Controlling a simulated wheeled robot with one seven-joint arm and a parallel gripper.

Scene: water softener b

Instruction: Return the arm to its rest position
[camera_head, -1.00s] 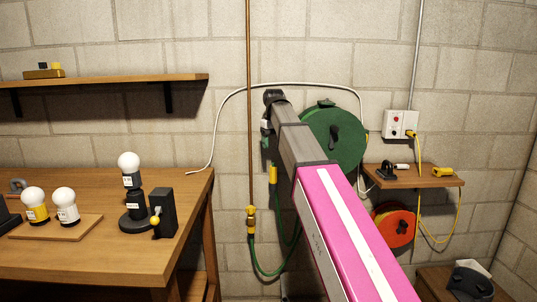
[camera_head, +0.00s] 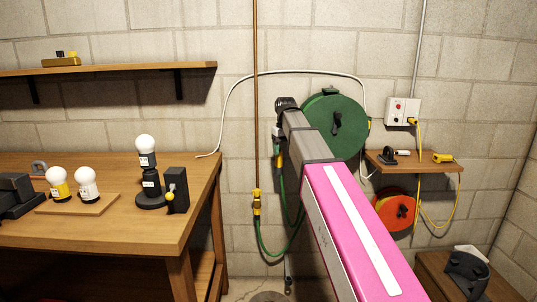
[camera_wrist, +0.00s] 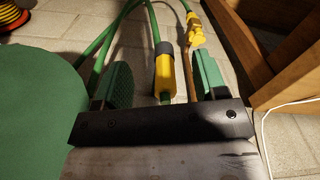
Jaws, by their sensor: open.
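My arm (camera_head: 345,235), pink with a white stripe and a grey forward section, reaches out from the lower right toward the block wall. Its far end is in front of the left side of the green hose reel (camera_head: 337,124). My gripper (camera_wrist: 163,72) shows in the wrist view as two green-padded fingers standing apart on a black bar. A yellow hose connector (camera_wrist: 165,75) appears in the gap between the fingers, and I cannot tell how far away it is. In the head view the arm hides most of the gripper.
A wooden workbench (camera_head: 120,232) with bulbs on stands is at the left, under a wall shelf (camera_head: 120,68). A copper pipe (camera_head: 256,120) runs down beside the arm. A small shelf (camera_head: 425,166) and an orange reel (camera_head: 395,210) are right of it. A stool (camera_head: 435,280) stands at lower right.

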